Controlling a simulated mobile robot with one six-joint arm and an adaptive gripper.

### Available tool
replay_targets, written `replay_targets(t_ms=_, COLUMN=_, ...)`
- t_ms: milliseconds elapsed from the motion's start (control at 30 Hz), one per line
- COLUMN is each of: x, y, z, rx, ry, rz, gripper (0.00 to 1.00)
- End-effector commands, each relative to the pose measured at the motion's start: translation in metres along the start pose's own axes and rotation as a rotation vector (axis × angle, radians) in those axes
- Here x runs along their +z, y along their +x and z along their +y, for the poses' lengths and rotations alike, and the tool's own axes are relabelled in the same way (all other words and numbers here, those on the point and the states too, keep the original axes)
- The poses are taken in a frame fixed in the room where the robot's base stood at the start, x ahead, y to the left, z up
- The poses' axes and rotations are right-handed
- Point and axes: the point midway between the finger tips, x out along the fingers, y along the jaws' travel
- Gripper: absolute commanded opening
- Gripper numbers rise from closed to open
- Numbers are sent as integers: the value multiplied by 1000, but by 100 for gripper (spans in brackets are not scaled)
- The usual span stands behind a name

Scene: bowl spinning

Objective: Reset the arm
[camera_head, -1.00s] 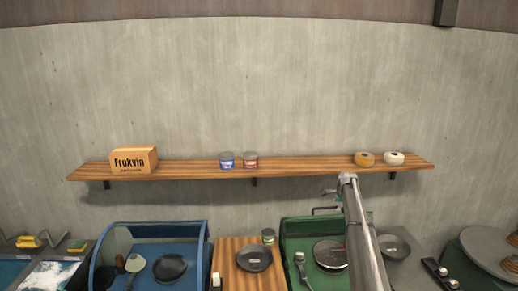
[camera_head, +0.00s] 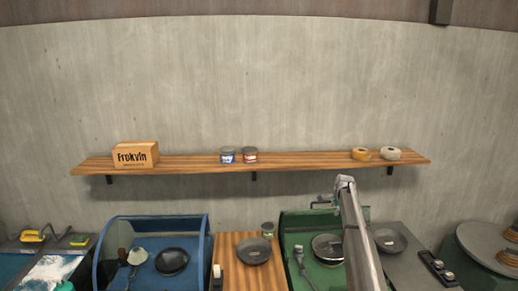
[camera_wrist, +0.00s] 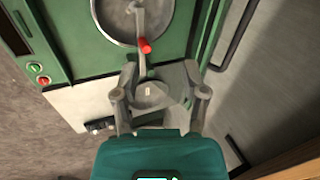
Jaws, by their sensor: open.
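My gripper (camera_wrist: 160,82) shows in the wrist view with its two grey fingers spread apart and nothing clearly held between them. A grey bowl (camera_wrist: 150,95) with a small pale mark shows between the fingers, seemingly on the counter beyond them. The bowl (camera_head: 389,240) also shows right of my arm in the head view. My arm (camera_head: 361,240) rises in front of the green machine (camera_head: 297,226). The fingers are not clear in the head view.
The green machine's metal wheel (camera_wrist: 152,15) and red-tipped lever (camera_wrist: 145,46) lie close above the fingers in the wrist view. A wooden shelf (camera_head: 310,162) crosses the wall. A blue machine (camera_head: 107,250) and a dark bowl (camera_head: 254,251) stand left.

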Motion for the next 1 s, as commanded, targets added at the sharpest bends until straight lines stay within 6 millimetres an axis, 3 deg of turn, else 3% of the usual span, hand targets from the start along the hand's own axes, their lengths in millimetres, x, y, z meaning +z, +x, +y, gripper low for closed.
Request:
replay_targets(t_ms=367, x=62, y=3, z=85, rx=56, ry=-217, rz=-22, gripper=57)
replay_targets(t_ms=700, x=155, y=1, z=234, rx=149, ry=-606, rz=-84, gripper=57)
replay_targets(t_ms=1000, x=224, y=-5, z=371, rx=224, ry=-958, rz=-164, gripper=57)
